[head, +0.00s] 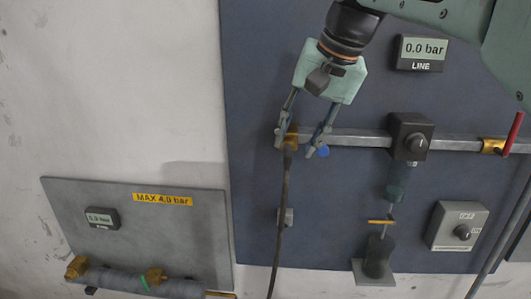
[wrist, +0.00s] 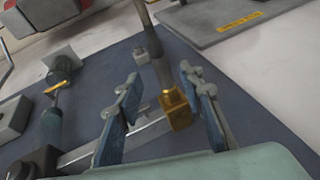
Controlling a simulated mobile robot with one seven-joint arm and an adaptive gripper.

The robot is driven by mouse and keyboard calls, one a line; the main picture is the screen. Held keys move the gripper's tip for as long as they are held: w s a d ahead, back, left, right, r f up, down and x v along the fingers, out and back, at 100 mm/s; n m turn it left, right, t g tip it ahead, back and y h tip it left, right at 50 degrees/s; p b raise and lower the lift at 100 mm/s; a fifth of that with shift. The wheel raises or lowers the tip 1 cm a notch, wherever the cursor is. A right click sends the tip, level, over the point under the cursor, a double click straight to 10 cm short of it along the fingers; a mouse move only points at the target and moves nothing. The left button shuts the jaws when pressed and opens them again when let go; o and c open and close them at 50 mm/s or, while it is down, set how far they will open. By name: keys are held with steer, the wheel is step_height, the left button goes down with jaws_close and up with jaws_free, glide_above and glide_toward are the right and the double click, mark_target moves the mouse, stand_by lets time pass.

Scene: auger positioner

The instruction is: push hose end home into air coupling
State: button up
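A dark hose (head: 284,190) hangs down the blue-grey panel, its upper end meeting the brass coupling (head: 291,136) at the left end of the grey pipe. In the wrist view the hose (wrist: 158,62) runs into the brass coupling (wrist: 178,113); how deeply it is seated cannot be told. My gripper (head: 304,142) is open, its fingers on either side of the coupling and hose end. In the wrist view my gripper (wrist: 168,112) shows gaps between both blue-padded fingers and the brass. The line gauge (head: 423,50) reads 0.0 bar.
The grey pipe (head: 355,138) runs right through a dark block (head: 410,136) to a brass valve with a red lever (head: 512,133). A grey switch box (head: 459,227) sits lower right. A second panel (head: 205,230), lower left, has a yellow label and a thick pipe.

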steer(key=v, duration=0.5)
steer(key=shift+s+a+r, duration=0.1)
steer(key=shift+s+r, duration=0.05)
steer(key=shift+r, duration=0.1)
steer(key=shift+f, duration=0.1)
